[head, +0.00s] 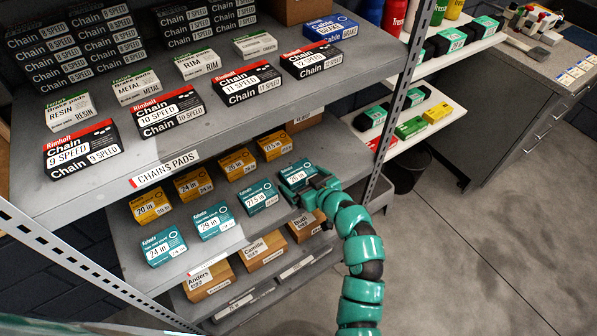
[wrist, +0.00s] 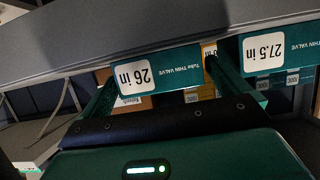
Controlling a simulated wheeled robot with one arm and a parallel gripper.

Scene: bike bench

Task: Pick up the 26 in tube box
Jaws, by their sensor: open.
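The 26 in tube box (head: 295,173) is teal with a white label. It stands at the right end of the front teal row on the middle shelf. In the wrist view the 26 in box (wrist: 181,68) appears upside down. My gripper (head: 312,188) is at the front of this box. In the wrist view my gripper (wrist: 165,82) is open, with one finger towards each side of the box. I cannot tell whether the fingers touch it. The fingertips are partly hidden.
The 27.5 in teal box (wrist: 278,58) is close beside the right-hand finger in the wrist view. Yellow tube boxes (head: 272,146) stand behind the teal row. The upper shelf (head: 215,130) overhangs from above, and a perforated upright (head: 398,95) stands to the right.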

